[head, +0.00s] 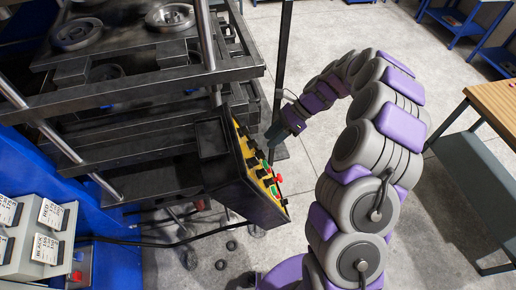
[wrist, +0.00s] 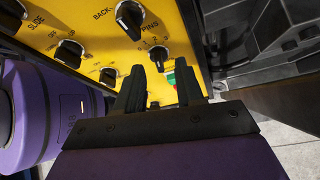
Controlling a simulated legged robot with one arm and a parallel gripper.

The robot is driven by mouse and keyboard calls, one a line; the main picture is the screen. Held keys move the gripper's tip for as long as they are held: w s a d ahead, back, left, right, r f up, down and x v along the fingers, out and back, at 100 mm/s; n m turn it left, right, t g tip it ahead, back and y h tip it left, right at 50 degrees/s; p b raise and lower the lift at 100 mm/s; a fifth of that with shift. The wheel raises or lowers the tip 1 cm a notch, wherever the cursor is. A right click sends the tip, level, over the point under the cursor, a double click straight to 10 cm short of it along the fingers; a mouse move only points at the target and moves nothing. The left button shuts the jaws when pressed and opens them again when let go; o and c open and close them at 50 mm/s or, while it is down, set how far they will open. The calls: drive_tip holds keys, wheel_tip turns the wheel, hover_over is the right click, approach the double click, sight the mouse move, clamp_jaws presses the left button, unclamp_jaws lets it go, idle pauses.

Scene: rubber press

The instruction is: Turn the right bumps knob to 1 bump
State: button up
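The yellow control panel (wrist: 185,28) fills the top of the wrist view, and the panel (head: 247,158) stands on the press's black box in the head view. A black knob (wrist: 159,56) with small numbers 1, 2, 3 arched over it shows between my fingertips. The label above it looks like "PINS"; I cannot confirm which knob is the right bumps knob, nor clearly read its pointer. My gripper (wrist: 160,72) is open, one finger on each side of this knob's lower part; contact cannot be told. In the head view my gripper (head: 273,133) is at the panel face, partly hidden.
Other black knobs sit close by: one above (wrist: 130,18), one left (wrist: 108,76), one farther left (wrist: 69,53). Green and red parts (wrist: 173,80) show behind my right finger. A red button (head: 278,178) sticks out from the panel. A thin dark post (head: 282,60) stands behind my gripper.

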sight(260, 154)
drive_tip(key=x, duration=0.6)
drive_tip(key=shift+s+d+f, duration=0.15)
drive_tip(key=shift+d+f, duration=0.05)
drive_tip(key=shift+f, duration=0.1)
drive_tip(key=shift+d, duration=0.35)
drive_tip(key=shift+c, duration=1)
drive_tip(key=shift+d, duration=0.1)
clamp_jaws()
